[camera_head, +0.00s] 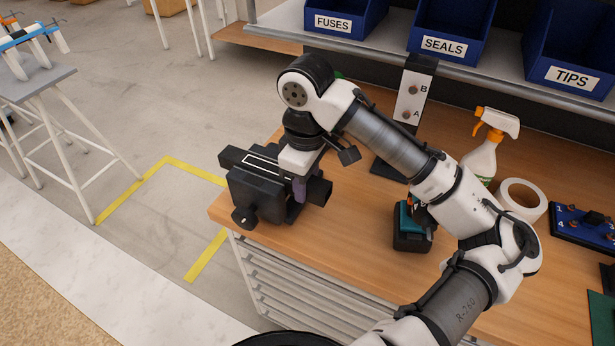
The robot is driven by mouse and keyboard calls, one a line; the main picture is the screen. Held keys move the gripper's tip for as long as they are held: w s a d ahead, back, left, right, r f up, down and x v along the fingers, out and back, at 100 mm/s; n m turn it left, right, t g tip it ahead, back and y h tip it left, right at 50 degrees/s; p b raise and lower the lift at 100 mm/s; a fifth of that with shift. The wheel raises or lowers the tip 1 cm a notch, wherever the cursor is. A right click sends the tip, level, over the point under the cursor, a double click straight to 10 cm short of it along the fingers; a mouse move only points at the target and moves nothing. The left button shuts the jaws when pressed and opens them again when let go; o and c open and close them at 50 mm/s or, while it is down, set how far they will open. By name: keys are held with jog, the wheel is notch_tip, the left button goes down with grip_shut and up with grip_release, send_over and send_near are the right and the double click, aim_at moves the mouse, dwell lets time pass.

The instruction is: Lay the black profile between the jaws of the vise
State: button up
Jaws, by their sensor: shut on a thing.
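The black vise (252,196) stands at the left end of the wooden bench, with its handle facing the front left. My gripper (299,188) points down over its right side and is shut on the black profile (320,191). The profile appears as a dark bar running across the vise, with its blunt end sticking out to the right of my fingers. Its middle is partly hidden by my gripper and blends with the black vise. I cannot tell whether it rests on the vise floor or is still slightly above it.
A black stand marked A and B (412,95) is behind my arm. A teal and black block (410,228), a spray bottle (482,158) and a white roll (522,198) stand to the right. Blue bins (345,22) line the shelf behind. The bench front between vise and block is clear.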

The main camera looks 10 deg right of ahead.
jog(key=shift+w+r+p, duration=0.1)
jog(key=shift+r+p, duration=0.2)
jog(key=shift+p, duration=0.05)
jog(key=shift+r, duration=0.1)
jog(key=shift+d+r+p, duration=0.15)
jog(key=shift+d+p, duration=0.05)
jog(key=shift+p, duration=0.15)
